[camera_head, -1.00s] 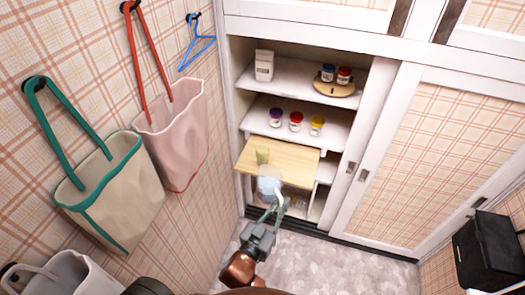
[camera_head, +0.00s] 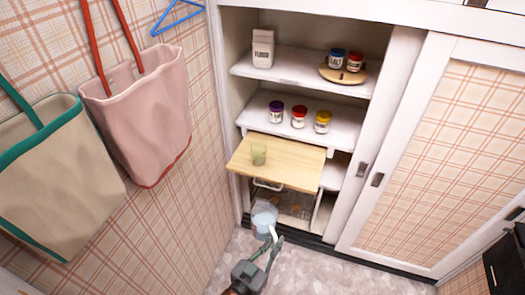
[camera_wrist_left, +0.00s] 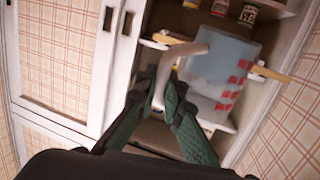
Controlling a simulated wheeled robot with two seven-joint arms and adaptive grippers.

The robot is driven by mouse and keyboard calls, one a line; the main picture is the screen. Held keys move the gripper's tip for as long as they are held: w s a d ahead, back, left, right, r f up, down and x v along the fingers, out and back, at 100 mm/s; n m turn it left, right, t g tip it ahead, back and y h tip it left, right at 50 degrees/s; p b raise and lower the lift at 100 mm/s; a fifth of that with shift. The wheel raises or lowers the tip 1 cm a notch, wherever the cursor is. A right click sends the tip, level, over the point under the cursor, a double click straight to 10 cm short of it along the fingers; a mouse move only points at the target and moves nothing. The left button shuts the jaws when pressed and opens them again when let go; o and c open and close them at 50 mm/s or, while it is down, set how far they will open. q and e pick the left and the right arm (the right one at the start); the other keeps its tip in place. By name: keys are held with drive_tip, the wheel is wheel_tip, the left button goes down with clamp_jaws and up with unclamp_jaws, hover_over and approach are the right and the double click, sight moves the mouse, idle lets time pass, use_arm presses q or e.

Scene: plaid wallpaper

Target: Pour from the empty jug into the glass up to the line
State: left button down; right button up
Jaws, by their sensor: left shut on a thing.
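A clear jug (camera_head: 264,216) with a bluish tint and a white handle is held by my left gripper (camera_head: 275,245), which is shut on the handle. In the left wrist view the jug (camera_wrist_left: 222,68) shows red marks on its side, and the fingers (camera_wrist_left: 165,95) close around its handle (camera_wrist_left: 178,65). I cannot tell for sure how much liquid is in it. A small greenish glass (camera_head: 259,154) stands upright on a pull-out wooden board (camera_head: 295,172). The jug is in front of the board, apart from the glass. The line on the glass is too small to see. My right gripper is out of view.
The board juts from an open cupboard. Above it, a shelf (camera_head: 340,133) holds three jars (camera_head: 299,117); a higher shelf holds a flour carton (camera_head: 263,48) and two jars on a round wooden stand (camera_head: 343,74). Bags (camera_head: 140,115) hang on the left wall. Carpet lies below.

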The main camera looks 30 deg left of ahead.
use_arm(q)
drive_tip(key=shift+d+r, duration=0.15)
drive_tip(key=shift+r, duration=0.1)
drive_tip(key=shift+s+r, duration=0.1)
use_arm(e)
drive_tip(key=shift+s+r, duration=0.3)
use_arm(q)
drive_tip(key=shift+r+t, duration=0.1)
drive_tip(key=shift+t, duration=0.2)
